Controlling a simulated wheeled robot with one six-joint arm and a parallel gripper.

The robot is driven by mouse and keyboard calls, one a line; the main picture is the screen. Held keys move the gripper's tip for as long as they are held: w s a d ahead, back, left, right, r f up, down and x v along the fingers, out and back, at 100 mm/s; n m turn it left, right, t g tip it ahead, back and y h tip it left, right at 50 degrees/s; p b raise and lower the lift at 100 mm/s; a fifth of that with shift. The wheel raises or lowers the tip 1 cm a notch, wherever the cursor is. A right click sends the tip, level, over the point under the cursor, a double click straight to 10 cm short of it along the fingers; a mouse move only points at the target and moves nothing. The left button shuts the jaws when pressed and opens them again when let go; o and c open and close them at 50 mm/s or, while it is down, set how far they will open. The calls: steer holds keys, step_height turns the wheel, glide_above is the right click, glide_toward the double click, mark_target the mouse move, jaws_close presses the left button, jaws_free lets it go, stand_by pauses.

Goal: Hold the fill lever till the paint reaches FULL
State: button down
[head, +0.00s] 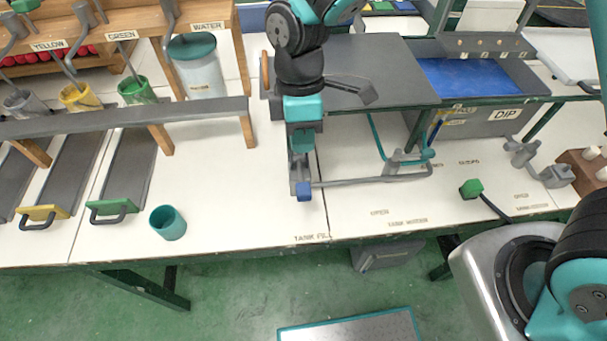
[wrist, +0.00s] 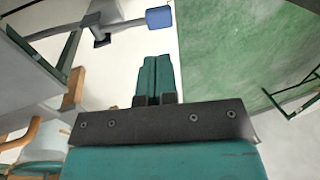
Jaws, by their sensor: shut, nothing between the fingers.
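The fill lever (head: 365,180) is a grey bar low over the front of the white bench, by the TANK FILL lettering. Its blue end knob (head: 304,191) is at the left end, and the knob also shows at the top of the wrist view (wrist: 159,18). My gripper (head: 301,150) is just behind the knob in the head view. Its teal fingers (wrist: 155,62) are shut together and empty, with a visible gap to the knob in the wrist view. The dip tank (head: 506,116) holds blue paint (head: 470,76). I cannot make out a FULL mark.
A dark grey plate (head: 360,60) lies behind the lever. A teal cup (head: 168,222) stands at the front left, near the green-handled tray (head: 112,208). A green knob (head: 471,188) is to the right. Bench space between the cup and the lever is clear.

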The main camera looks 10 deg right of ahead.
mark_target(303, 189)
steer(key=p+x, duration=0.1)
steer(key=x, duration=0.8)
steer(key=shift+f, duration=0.1)
steer(key=shift+a, duration=0.1)
